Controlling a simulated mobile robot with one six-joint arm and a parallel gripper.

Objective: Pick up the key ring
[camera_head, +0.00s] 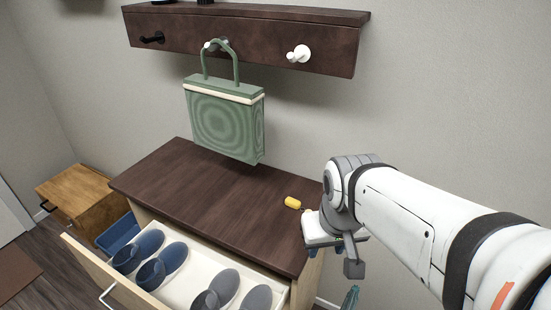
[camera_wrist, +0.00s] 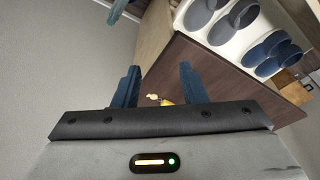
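The key ring (camera_head: 293,202) shows as a small yellow tag with a bit of metal beside it, lying on the right part of the dark cabinet top. In the wrist view, a small yellow and pale piece (camera_wrist: 162,100) shows low between the fingers, partly hidden by my gripper body. My gripper (camera_wrist: 160,68) has its two dark blue fingers apart with nothing held between them. In the head view, my gripper's end is over the right edge of the cabinet, just right of the key ring; its fingertips are not clear there.
The cabinet top (camera_head: 205,185) is otherwise bare. Its open drawer (camera_head: 190,283) holds several slippers. A green bag (camera_head: 225,118) hangs above from a dark hook rail (camera_head: 250,35). A wooden box unit (camera_head: 75,190) and a blue bin (camera_head: 118,233) stand at left.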

